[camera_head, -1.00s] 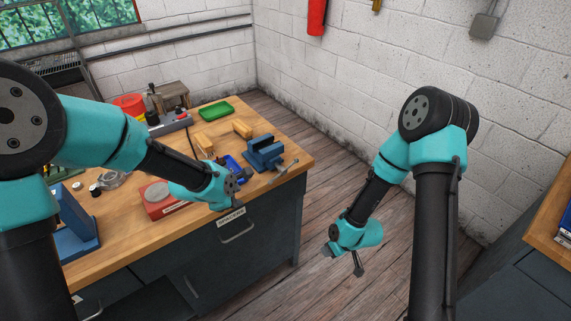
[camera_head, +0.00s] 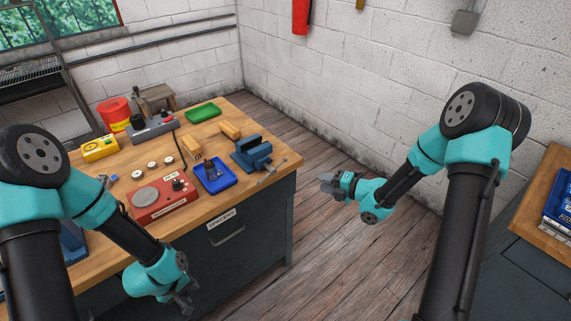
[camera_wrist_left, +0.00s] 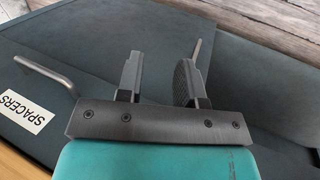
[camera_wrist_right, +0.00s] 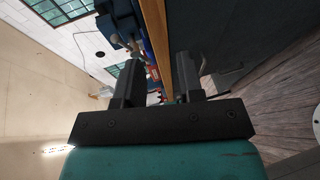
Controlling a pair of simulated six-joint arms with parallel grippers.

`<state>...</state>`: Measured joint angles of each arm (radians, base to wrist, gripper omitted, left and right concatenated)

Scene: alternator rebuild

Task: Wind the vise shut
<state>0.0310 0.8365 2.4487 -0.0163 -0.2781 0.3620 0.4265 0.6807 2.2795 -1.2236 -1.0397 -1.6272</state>
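The blue vise (camera_head: 252,152) stands at the right corner of the wooden workbench. Its handle (camera_head: 272,173) reaches out past the bench's front edge. How far its jaws are open is too small to tell. My left gripper (camera_head: 185,303) is low in front of the bench drawers, away from the vise. In the left wrist view its fingers (camera_wrist_left: 160,80) stand apart with nothing between them. My right gripper (camera_head: 328,186) is in free air to the right of the bench, apart from the handle. In the right wrist view its fingers (camera_wrist_right: 155,78) are apart and empty.
Left of the vise are a blue tray (camera_head: 226,184) with a dark part in it, yellowish blocks (camera_head: 230,130), a red device (camera_head: 150,204) and a green tray (camera_head: 203,116). The drawer handle (camera_head: 228,236) sticks out below. The floor between bench and right arm is clear.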

